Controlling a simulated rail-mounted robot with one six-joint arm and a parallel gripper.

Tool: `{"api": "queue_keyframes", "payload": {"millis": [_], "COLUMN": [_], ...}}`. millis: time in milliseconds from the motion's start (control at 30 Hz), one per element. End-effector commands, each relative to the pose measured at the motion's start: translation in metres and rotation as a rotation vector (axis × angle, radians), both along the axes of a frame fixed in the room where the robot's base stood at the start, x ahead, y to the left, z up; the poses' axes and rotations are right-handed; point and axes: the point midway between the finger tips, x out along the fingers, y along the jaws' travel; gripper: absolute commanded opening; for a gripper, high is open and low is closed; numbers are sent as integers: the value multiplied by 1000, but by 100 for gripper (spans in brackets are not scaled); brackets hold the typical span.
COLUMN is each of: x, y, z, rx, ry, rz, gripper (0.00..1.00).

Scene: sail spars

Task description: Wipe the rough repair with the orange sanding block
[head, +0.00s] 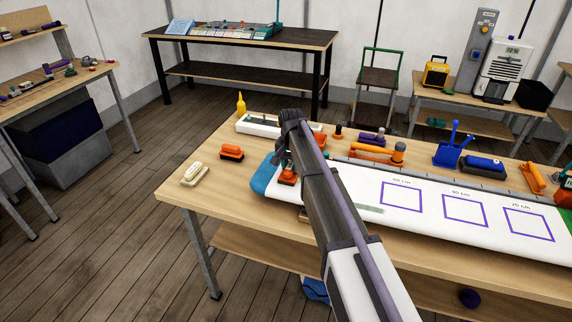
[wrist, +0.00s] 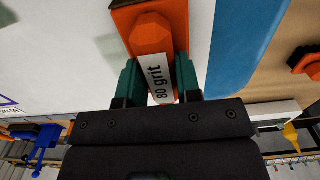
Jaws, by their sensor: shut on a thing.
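The orange sanding block (head: 287,177) is at the end of my arm in the head view, over the left part of the long white board near its blue end. In the wrist view the block (wrist: 150,32) carries a white label reading "80 grit". My gripper (wrist: 160,82) has its green fingers shut on the block, one on each side. I cannot tell if the block touches the board. A pale grey-green strip (head: 368,209) on the white surface, right of my arm, looks like the rough repair; part of it may be hidden by my arm.
Left of the board lie an orange brush (head: 231,152) and a cream block (head: 194,174). Behind it stand a white tray (head: 262,127), an orange-handled tool (head: 378,153) and a blue holder (head: 449,155).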

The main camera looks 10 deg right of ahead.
Motion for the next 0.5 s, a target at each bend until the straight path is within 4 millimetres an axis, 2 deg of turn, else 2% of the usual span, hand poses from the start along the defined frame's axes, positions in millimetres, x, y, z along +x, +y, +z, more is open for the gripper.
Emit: {"api": "queue_keyframes", "payload": {"millis": [200, 500], "x": [-12, -16], "y": [-26, -33], "z": [1, 1], "rx": [-5, -4], "ry": [3, 2], "rz": [-6, -5], "gripper": [10, 10]}}
